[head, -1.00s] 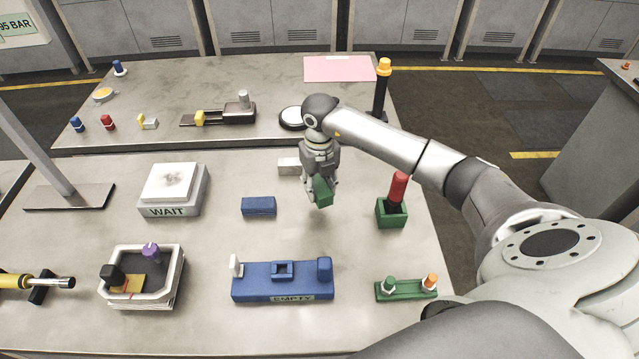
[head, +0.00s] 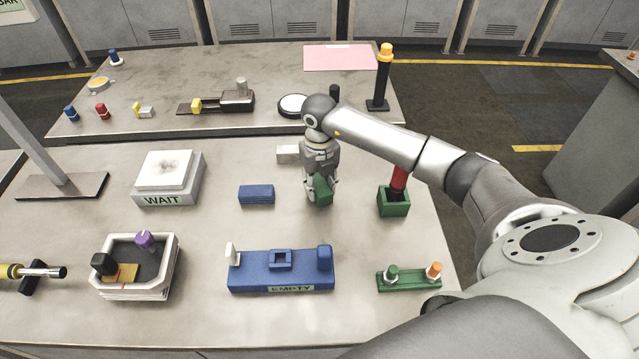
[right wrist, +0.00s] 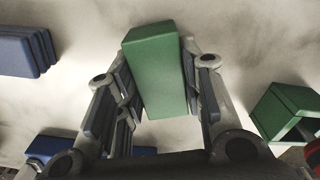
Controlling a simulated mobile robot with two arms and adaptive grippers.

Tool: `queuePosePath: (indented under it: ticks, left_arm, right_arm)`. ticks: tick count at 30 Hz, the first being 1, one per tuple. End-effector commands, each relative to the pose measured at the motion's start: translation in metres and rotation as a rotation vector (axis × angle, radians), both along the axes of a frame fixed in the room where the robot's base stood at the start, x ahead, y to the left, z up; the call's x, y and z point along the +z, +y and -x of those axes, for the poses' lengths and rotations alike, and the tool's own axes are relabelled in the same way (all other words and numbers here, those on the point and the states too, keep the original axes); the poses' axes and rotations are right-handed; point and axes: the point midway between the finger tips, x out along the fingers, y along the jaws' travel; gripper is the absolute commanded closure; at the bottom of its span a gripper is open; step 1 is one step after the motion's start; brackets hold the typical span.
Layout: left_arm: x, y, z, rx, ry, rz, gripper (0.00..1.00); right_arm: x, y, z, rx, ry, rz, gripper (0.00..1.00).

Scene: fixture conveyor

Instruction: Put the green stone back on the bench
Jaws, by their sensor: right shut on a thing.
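The green stone (head: 320,191) is a plain green block held in my right gripper (head: 320,184). In the right wrist view the green stone (right wrist: 157,68) sits between the two fingers of my right gripper (right wrist: 160,85), which are shut on its sides. The bench (head: 220,225) is a grey tabletop, and the stone is over its middle, between a blue block and a green holder. I cannot tell whether the stone's lower end touches the bench. My left gripper is not in view.
The blue block (head: 256,194) lies left of the stone. The green holder (head: 394,205) with a red-handled tool stands to the right. A blue fixture (head: 281,272) marked EMPTY is in front. A small white block (head: 288,153) lies behind. Bare bench surrounds the stone.

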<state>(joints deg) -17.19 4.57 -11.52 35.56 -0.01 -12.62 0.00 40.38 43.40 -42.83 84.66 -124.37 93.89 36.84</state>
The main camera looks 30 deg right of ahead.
Motion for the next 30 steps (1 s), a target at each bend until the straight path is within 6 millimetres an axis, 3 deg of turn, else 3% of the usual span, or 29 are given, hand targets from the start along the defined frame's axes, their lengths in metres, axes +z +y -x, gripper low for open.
queuePosePath:
  ticks: [20,21,26,30]
  left_arm:
    - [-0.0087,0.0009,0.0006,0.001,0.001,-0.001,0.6]
    - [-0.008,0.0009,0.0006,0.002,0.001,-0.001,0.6]
    - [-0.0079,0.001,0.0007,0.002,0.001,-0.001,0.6]
    - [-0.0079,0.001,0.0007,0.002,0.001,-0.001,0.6]
  right_arm:
    - [-0.0105,-0.0001,-0.0004,0.0,-0.001,0.0,1.0]
    - [-0.0098,-0.0001,-0.0004,0.0,-0.001,-0.001,0.61]
    - [-0.0098,-0.0002,-0.0003,0.0,-0.001,0.0,0.4]
    - [-0.01,-0.0002,-0.0002,0.0,0.0,0.0,0.4]
